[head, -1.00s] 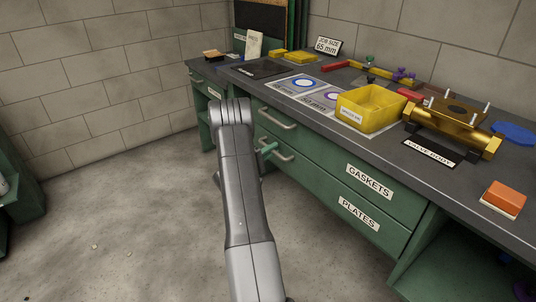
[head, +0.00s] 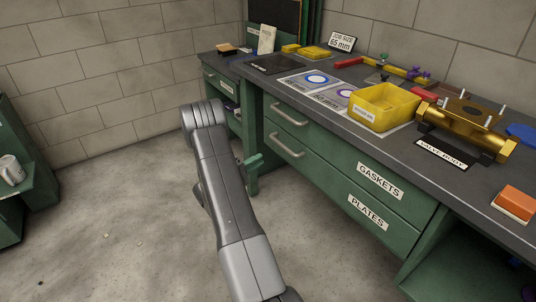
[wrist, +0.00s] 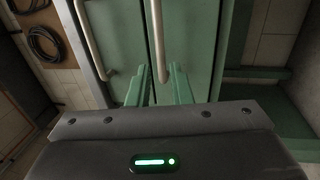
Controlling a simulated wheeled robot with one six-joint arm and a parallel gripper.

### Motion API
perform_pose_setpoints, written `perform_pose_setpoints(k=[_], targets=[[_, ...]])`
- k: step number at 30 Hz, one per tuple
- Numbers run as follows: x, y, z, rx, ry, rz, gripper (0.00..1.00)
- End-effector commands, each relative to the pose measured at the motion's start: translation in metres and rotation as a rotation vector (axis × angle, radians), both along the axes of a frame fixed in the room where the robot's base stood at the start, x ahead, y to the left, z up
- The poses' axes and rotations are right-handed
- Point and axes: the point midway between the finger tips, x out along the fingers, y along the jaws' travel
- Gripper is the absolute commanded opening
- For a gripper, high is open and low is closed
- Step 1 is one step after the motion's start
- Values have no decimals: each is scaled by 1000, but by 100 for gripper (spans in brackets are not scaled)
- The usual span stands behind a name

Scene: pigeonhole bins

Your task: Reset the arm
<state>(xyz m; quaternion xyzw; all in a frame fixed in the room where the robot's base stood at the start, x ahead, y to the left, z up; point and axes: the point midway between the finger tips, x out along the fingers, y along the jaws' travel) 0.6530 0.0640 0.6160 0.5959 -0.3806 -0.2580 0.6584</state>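My arm reaches up the middle of the head view, with its links over the floor in front of the green workbench (head: 330,190). My gripper (head: 252,161) is mostly hidden behind the arm there; a green finger shows left of the drawer handles. In the wrist view my gripper (wrist: 160,88) has its two green fingers apart. A drawer handle (wrist: 158,45) shows in the gap beyond them. The head view shows the fingers clear of the handles, and I see nothing held.
The GASKETS drawer (head: 335,158) and PLATES drawer (head: 320,185) look shut. On the benchtop are a yellow bin (head: 383,106), a brass valve body (head: 463,126) and an orange block (head: 515,202).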

Motion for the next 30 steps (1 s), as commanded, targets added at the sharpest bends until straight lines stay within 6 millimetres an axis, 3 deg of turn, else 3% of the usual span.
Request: perform_pose_setpoints(k=[6, 17, 23, 30], targets=[[-10, 14, -3, -1, -1, 0, 19], [-10, 13, -3, -1, -1, -1, 19], [0, -1, 0, 1, -1, -3, 19], [26, -37, 8, 1, -3, -5, 19]])
